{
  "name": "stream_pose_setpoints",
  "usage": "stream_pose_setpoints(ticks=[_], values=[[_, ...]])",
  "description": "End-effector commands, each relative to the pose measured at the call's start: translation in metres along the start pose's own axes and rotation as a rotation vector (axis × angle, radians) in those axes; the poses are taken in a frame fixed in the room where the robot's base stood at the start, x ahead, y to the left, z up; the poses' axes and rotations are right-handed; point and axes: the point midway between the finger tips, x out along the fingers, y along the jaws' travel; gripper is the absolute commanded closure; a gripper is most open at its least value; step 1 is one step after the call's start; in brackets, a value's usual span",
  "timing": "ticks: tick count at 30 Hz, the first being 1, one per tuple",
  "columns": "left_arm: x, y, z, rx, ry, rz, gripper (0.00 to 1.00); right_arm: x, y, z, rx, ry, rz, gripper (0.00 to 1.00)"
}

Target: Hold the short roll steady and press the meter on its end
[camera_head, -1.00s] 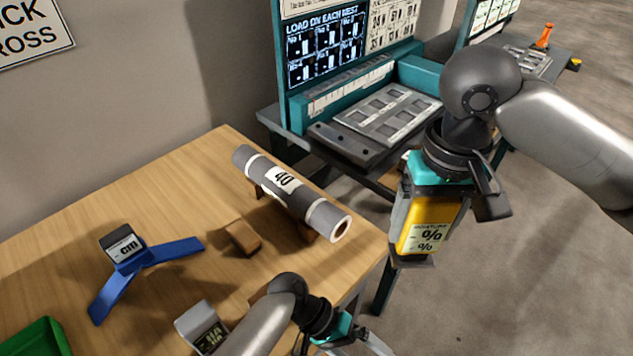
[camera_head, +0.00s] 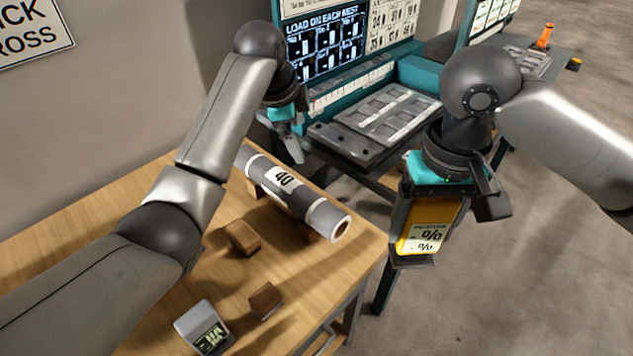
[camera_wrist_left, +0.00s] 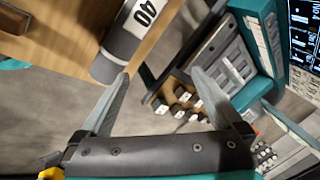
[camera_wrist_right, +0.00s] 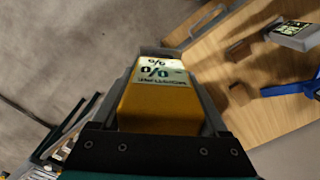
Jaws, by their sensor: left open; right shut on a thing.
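The short grey roll (camera_head: 320,213), with a white "40" label, lies on wooden supports near the table's right edge. Its hollow near end faces right toward the meter. The meter also fills the right wrist view (camera_wrist_right: 160,102).
Two brown blocks (camera_head: 242,238) (camera_head: 265,300) and a grey display device (camera_head: 203,328) stand on the wooden table (camera_head: 165,320). A teal bench with a grey nest plate (camera_head: 388,112) stands behind. A blue stand (camera_wrist_right: 292,89) shows in the right wrist view.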

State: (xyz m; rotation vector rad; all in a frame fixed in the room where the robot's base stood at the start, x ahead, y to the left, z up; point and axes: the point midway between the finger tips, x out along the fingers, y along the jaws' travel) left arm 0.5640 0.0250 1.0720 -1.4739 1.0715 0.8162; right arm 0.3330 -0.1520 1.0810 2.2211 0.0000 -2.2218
Motion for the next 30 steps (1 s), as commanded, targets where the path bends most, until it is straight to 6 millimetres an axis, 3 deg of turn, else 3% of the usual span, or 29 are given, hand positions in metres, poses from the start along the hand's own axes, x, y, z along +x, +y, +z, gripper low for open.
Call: stream_pose_setpoints(ticks=[3,5,12,18,25,30], values=[[-0.024,-0.027,-0.001,0.142,-0.129,-0.076,0.0,0.0,0.0,0.0,0.0,0.001,-0.001,0.89],[-0.023,-0.027,-0.003,0.239,-0.2,-0.08,0.0,0.0,0.0,0.0,0.0,0.001,-0.001,0.89],[0.028,0.03,-0.014,0.571,-0.321,0.046,0.0,0.0,0.0,0.0,0.0,0.001,-0.001,0.89],[0.057,0.071,-0.022,0.753,-0.352,0.132,0.0,0.0,0.0,0.0,0.0,0.001,-0.001,0.89],[0.074,0.081,-0.019,0.795,-0.358,0.155,0.0,-0.001,0.0,0.0,0.0,0.001,-0.001,0.89],[0.098,0.082,-0.009,0.792,-0.356,0.155,0.0,-0.001,0.0,0.0,0.0,0.001,0.0,0.89]])
